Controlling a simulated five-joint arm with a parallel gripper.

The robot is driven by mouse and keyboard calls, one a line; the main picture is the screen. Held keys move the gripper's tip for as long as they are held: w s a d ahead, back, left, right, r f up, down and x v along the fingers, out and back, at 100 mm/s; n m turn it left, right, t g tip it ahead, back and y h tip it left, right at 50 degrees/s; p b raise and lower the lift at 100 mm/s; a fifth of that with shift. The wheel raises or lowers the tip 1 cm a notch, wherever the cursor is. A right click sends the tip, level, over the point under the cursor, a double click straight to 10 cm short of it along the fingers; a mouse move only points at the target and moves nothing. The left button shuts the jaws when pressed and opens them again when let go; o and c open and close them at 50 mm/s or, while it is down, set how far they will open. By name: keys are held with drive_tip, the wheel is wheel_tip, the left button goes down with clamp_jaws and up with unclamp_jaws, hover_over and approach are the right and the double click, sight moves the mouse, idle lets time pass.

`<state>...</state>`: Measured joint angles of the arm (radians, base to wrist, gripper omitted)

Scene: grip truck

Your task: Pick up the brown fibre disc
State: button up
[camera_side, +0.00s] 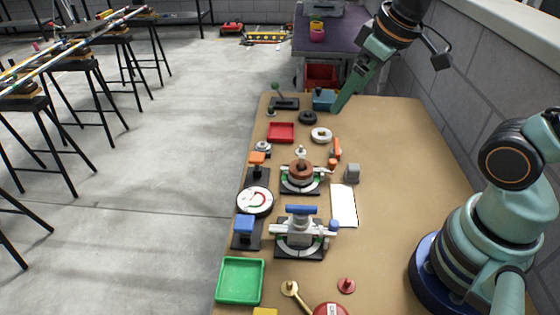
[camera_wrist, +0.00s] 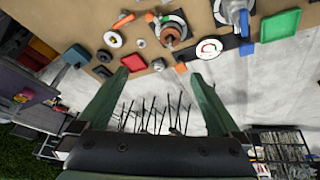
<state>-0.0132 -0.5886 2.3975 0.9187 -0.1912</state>
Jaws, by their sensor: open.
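The brown fibre disc (camera_side: 301,170) appears to be the round brown piece on a small black-based fixture with a round dial and side handles, mid-table in the side view. It also shows in the wrist view (camera_wrist: 170,34) at the top, with a grey knob above it. My gripper (camera_side: 341,105) is at the far end of the table, well beyond the disc and apart from it. In the wrist view my gripper (camera_wrist: 160,76) has its two green fingers wide apart with nothing between them.
A similar fixture with a blue bar (camera_side: 301,210) stands nearer the camera. A red tray (camera_side: 280,132), a white ring (camera_side: 321,134), a black ring (camera_side: 307,117) and a blue block (camera_side: 324,98) lie beyond the disc. A grey block (camera_side: 352,172) and white card (camera_side: 343,205) are to its right.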

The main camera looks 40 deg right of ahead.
drive_tip(key=w+a+f+n+g, duration=0.2)
drive_tip(key=w+f+n+g, duration=0.15)
drive_tip(key=w+n, duration=0.3)
drive_tip(key=n+g, duration=0.1)
drive_tip(key=n, duration=0.5)
hover_over(302, 171)
drive_tip(key=w, duration=0.1)
wheel_tip(302, 171, down, 6)
drive_tip(key=shift+w+d+f, duration=0.1)
drive_tip(key=shift+w+f, duration=0.05)
drive_tip(key=shift+w, duration=0.05)
wheel_tip(302, 171, down, 6)
drive_tip(key=shift+f, duration=0.2)
drive_tip(key=shift+s+d+f, duration=0.1)
drive_tip(key=shift+s+f, duration=0.05)
drive_tip(key=shift+f, duration=0.75)
drive_tip(key=shift+s+d+f, duration=0.1)
drive_tip(key=shift+s+f, duration=0.05)
drive_tip(key=shift+f, duration=0.75)
drive_tip(key=shift+s+d+f, duration=0.1)
drive_tip(key=shift+s+f, duration=0.05)
drive_tip(key=shift+f, duration=0.75)
drive_tip(key=c, duration=1.4)
drive_tip(key=shift+o, duration=0.2)
drive_tip(key=shift+r, duration=0.1)
